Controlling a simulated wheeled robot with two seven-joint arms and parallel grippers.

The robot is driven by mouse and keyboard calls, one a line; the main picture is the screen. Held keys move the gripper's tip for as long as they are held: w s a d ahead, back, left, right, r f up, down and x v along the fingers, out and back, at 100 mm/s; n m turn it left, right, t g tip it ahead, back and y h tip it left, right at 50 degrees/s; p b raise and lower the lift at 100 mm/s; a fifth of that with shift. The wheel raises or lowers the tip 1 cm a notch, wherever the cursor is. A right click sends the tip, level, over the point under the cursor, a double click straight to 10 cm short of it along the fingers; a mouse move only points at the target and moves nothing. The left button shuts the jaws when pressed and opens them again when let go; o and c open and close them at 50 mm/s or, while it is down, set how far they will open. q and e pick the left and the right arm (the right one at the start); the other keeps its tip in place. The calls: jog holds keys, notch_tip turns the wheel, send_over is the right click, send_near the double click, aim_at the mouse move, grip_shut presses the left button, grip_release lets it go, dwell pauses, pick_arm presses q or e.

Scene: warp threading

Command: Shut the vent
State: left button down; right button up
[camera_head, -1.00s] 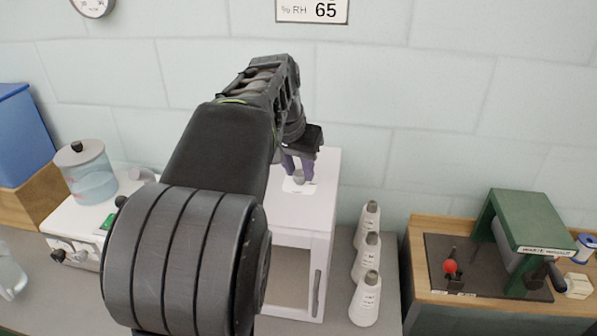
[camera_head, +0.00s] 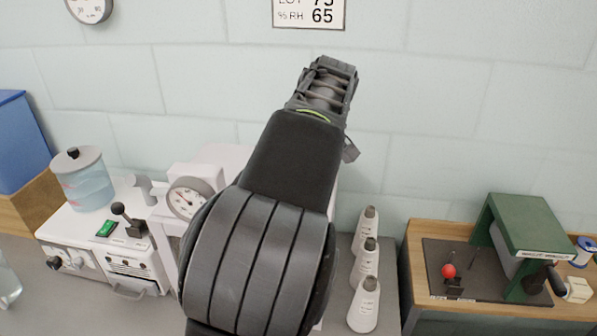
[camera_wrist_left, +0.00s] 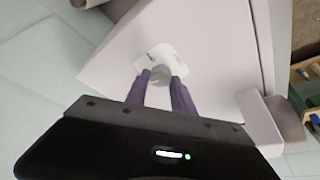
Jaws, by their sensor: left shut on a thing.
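In the left wrist view, a small round grey knob (camera_wrist_left: 160,74) sits on a white plate (camera_wrist_left: 174,55) on the pale top of a white cabinet (camera_wrist_left: 215,50). The plate's lettering is too small to read, so I cannot tell if this is the vent. The purple fingers of my left gripper (camera_wrist_left: 161,80) are shut on the knob from both sides. In the head view my left arm covers the knob and most of the cabinet (camera_head: 226,155). My right gripper is in neither view.
A white unit with a black lever (camera_head: 130,219) and a lidded water jar (camera_head: 84,180) stands left. A round gauge (camera_head: 190,198) is beside my arm. Several white cones (camera_head: 364,303) stand close to the right. A green winder (camera_head: 535,222) is farther right.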

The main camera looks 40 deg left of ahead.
pick_arm(q)
jog(key=shift+w+n+g+p, duration=0.1)
jog(key=shift+n+g+p, duration=0.4)
jog(key=shift+n, duration=1.1)
jog(key=shift+d, duration=0.1)
jog(key=c, duration=1.1)
grip_release()
jog(key=shift+r, duration=0.1)
jog(key=shift+d+r, duration=0.1)
jog(key=shift+r, duration=0.1)
jog(key=shift+v, duration=1.1)
jog(key=d, duration=0.4)
jog(key=d+p, duration=0.1)
jog(key=d, duration=0.3)
jog(key=d+p, duration=0.1)
jog(key=d, duration=0.3)
jog(key=shift+s, duration=0.4)
